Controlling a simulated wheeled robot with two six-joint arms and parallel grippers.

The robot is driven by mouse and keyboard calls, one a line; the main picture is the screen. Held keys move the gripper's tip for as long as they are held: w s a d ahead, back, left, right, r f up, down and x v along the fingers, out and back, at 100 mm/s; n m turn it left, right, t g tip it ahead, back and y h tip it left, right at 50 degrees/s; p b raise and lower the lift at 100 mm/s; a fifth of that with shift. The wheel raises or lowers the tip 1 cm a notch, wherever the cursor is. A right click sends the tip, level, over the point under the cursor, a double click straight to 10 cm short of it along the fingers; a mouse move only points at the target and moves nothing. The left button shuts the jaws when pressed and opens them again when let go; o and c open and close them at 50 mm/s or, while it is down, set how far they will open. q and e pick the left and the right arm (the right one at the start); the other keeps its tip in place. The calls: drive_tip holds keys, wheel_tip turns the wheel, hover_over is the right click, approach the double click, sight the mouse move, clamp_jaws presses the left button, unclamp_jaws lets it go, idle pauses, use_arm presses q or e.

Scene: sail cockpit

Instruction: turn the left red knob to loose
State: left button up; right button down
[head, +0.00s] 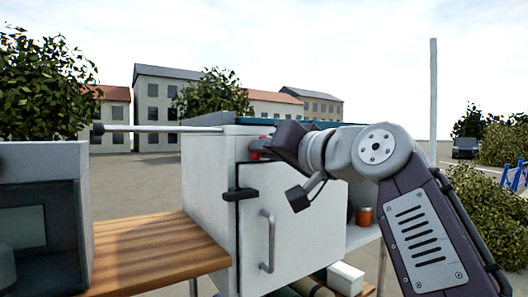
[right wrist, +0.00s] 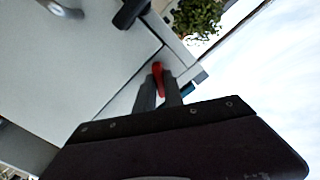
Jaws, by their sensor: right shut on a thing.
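A red knob (head: 256,150) sits near the top of the front of a white cabinet (head: 208,178). Only a small part of it shows beside my right gripper (head: 268,146). In the right wrist view the red knob (right wrist: 157,70) lies between the two dark fingers of my right gripper (right wrist: 158,88), which are shut on it. The wrist view is tilted, and I cannot read any mark for the knob's setting. I see no second red knob. My left gripper is in neither view.
A door handle (head: 268,240) and a black latch (head: 241,194) are on the cabinet front below the knob. A grey rod (head: 160,129) juts left from the cabinet top. A wooden counter (head: 150,250) and an orange can (head: 364,216) flank the cabinet.

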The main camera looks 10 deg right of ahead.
drive_tip(key=n, duration=0.5)
drive_tip(key=shift+f+n, duration=0.15)
drive_tip(key=shift+n, duration=0.25)
drive_tip(key=shift+n+b, duration=0.3)
drive_tip(key=c, duration=1.7)
unclamp_jaws()
drive_tip(key=shift+s+d, duration=0.15)
drive_tip(key=shift+s, duration=0.15)
drive_tip(key=b+v, duration=0.2)
drive_tip(key=v, duration=0.7)
drive_tip(key=shift+w, duration=0.1)
